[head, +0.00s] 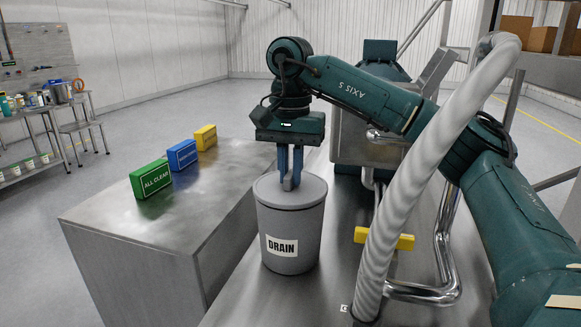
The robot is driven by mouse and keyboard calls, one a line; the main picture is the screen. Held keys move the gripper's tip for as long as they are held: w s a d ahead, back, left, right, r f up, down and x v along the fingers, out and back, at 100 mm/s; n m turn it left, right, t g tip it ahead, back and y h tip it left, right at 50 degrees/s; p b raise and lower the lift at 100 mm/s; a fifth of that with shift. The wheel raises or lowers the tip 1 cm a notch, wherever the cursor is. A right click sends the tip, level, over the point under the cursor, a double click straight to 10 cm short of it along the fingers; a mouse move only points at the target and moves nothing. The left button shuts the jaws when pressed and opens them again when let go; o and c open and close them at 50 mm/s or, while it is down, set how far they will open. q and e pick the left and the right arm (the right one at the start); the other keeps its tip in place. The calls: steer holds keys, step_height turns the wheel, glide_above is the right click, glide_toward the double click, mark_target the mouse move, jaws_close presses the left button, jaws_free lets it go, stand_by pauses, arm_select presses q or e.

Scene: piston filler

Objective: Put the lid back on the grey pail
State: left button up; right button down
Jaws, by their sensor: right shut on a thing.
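The grey pail (290,232) stands upright on the metal surface in the middle of the head view, with a white DRAIN label on its front. Its grey lid (305,192) is level at the top of the pail, covering the opening. I cannot tell whether it is fully seated or a hair above the rim. My right gripper (290,180) points straight down over the lid's middle, its blue fingers shut on the lid's handle. The handle is mostly hidden between the fingers. My left gripper is not in view.
A metal bench (195,205) left of the pail bears a green ALL CLEAR block (150,179), a blue block (182,155) and a yellow block (205,137). Steel machinery with bent pipes (440,270) and a yellow bar (384,238) stands right of the pail.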

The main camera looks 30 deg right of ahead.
stand_by(0.4)
steer(key=shift+p, duration=0.3)
stand_by(0.6)
steer(key=shift+f, duration=0.2)
stand_by(0.5)
steer(key=c, duration=1.4)
jaws_free()
steer(key=o, duration=0.5)
